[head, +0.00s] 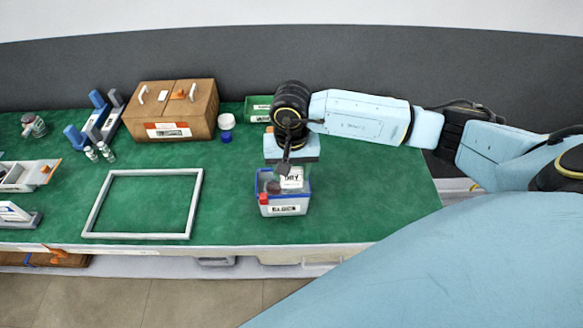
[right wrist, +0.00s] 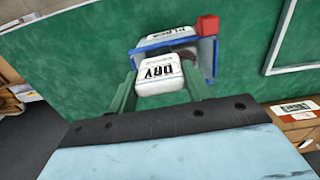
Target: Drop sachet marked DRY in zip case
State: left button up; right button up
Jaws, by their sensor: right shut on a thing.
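The white sachet (head: 292,180) marked DRY is between the fingers of my right gripper (head: 285,172), which is shut on it. In the right wrist view the sachet (right wrist: 160,76) shows its lettering between the two green fingers. The zip case (head: 284,209) is a pale box with a blue rim, a red tab at one corner and a label on its front. The sachet is at the case's open top, overlapping its far side; I cannot tell whether it is below the rim. The case (right wrist: 209,48) also shows in the right wrist view, with a dark inside. My left gripper is out of view.
A white rectangular frame (head: 187,236) lies left of the case on the green mat (head: 370,205). A brown box (head: 206,100), a white-capped jar (head: 227,136) and a green bin (head: 257,103) stand behind. The mat right of the case is clear.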

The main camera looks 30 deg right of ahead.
aim_at(291, 187)
dwell(1.2)
jog(key=shift+f+b, duration=0.1)
jog(key=shift+b, duration=0.3)
jog(key=shift+f+b, duration=0.85)
jog(key=shift+b, duration=0.05)
jog(key=shift+f, duration=0.2)
jog(key=shift+f+b, duration=1.8)
jog(key=shift+b, duration=0.3)
jog(key=o, duration=1)
jog(key=shift+o, duration=0.2)
jog(key=shift+r, duration=0.1)
